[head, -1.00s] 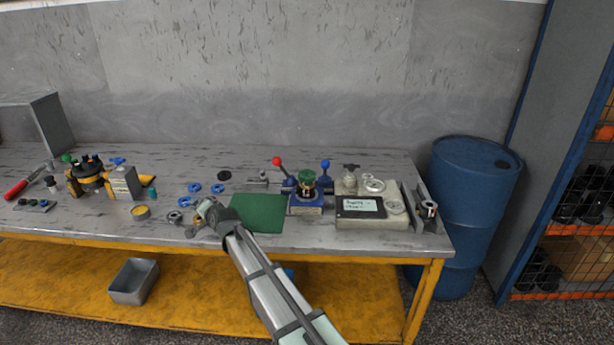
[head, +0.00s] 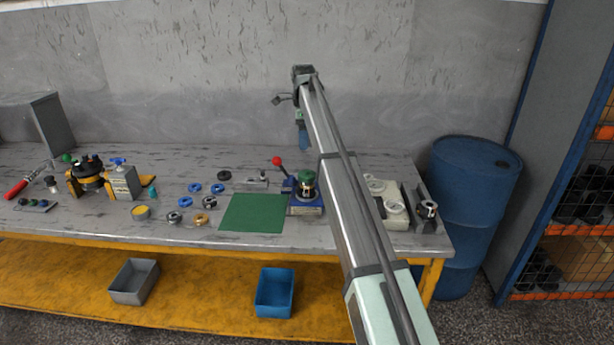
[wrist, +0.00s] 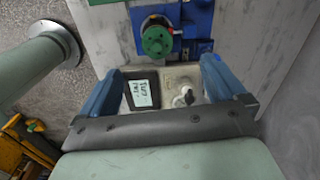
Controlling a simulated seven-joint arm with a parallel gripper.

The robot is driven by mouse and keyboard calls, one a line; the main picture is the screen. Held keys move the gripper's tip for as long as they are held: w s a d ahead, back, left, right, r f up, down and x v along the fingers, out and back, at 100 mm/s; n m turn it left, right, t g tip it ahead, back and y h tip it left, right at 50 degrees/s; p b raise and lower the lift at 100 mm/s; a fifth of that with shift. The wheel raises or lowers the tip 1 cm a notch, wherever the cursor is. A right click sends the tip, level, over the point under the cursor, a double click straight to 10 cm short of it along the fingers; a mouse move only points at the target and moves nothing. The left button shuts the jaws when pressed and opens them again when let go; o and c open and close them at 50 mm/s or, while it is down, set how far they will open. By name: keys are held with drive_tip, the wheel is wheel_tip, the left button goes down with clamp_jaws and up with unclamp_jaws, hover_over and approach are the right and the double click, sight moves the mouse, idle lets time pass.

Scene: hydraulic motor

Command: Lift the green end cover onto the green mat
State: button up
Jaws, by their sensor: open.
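The green end cover (head: 306,177) sits on top of the motor (head: 308,190) held in the blue fixture (head: 305,209). It also shows in the wrist view (wrist: 157,41) as a round green disc, just beyond my fingertips. The green mat (head: 253,213) lies flat and bare on the bench, left of the fixture. My gripper (head: 302,145) is raised behind and above the fixture in the head view. In the wrist view my gripper (wrist: 163,68) is open and empty, with its blue fingers spread wide. The end cover is not between them.
A red-knobbed lever (head: 276,161) rises at the fixture's left. A pale box (wrist: 165,88) with a labelled panel stands beside it, partly hidden by my arm in the head view. Several rings (head: 195,187) lie left of the mat. A blue barrel (head: 470,200) stands at the right.

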sight(307, 170)
drive_tip(key=f, duration=0.4)
drive_tip(key=d+f, duration=0.1)
drive_tip(key=f, duration=0.7)
drive_tip(key=shift+s+d+f, duration=0.1)
drive_tip(key=shift+d+f, duration=0.15)
drive_tip(key=shift+f, duration=0.15)
drive_tip(key=c, duration=1.3)
drive_tip(key=shift+c, duration=0.2)
wheel_tip(307, 170, up, 10)
drive_tip(key=shift+r, duration=0.25)
drive_tip(key=shift+r, duration=0.6)
